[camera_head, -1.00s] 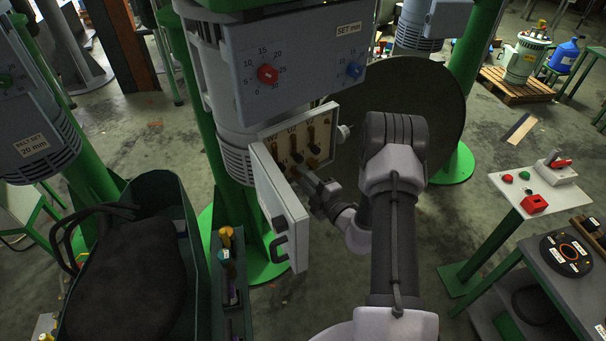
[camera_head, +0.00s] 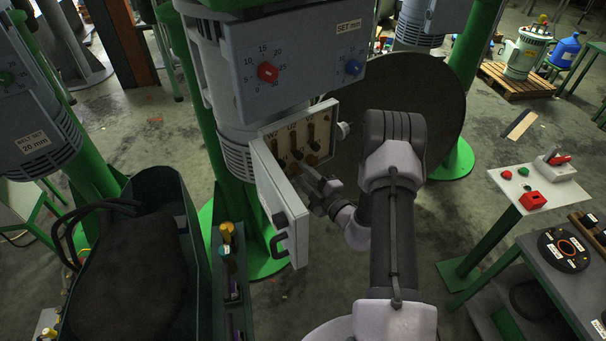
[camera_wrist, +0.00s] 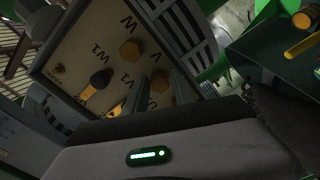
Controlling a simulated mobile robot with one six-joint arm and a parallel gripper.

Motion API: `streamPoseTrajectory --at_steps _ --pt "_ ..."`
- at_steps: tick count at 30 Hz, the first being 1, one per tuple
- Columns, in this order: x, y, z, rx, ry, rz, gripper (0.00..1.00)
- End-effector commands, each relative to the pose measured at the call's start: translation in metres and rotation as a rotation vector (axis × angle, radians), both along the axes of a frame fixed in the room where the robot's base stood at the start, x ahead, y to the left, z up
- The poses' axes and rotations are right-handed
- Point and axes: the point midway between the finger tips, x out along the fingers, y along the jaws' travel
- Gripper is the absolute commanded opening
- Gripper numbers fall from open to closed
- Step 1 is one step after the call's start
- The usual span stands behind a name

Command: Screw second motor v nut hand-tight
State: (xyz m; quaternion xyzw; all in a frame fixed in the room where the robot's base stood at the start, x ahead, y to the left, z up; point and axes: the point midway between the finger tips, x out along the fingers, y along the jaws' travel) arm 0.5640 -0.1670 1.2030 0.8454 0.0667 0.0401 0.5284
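The open motor terminal box (camera_head: 308,140) is on the near side of the motor, with hex nuts and dark cable lugs on its pale plate. In the wrist view, a brass hex nut (camera_wrist: 160,82) near a "V" label shows between the two grey fingers of my gripper (camera_wrist: 160,95). Another brass nut (camera_wrist: 130,50) sits bare of the fingers to its upper left. A dark lug (camera_wrist: 100,79) with a yellow end lies further left. In the head view, my gripper (camera_head: 312,178) reaches into the box. Whether the fingers press on the nut is unclear.
The box's open door (camera_head: 277,203) stands just left of my gripper. The motor's grey control panel (camera_head: 295,68) overhangs above. A dark round disc (camera_head: 440,105) is behind my arm. A green bin (camera_head: 195,255) stands at lower left, and a button stand (camera_head: 535,190) at right.

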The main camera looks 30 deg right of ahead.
Motion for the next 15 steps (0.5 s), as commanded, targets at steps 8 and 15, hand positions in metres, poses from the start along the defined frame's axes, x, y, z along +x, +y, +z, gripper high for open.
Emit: streamPoseTrajectory --at_steps 8,15 --pt "0.000 0.000 0.001 -0.002 -0.002 0.000 0.45" --pt "-0.015 -0.004 0.000 -0.001 -0.001 -0.003 0.45"
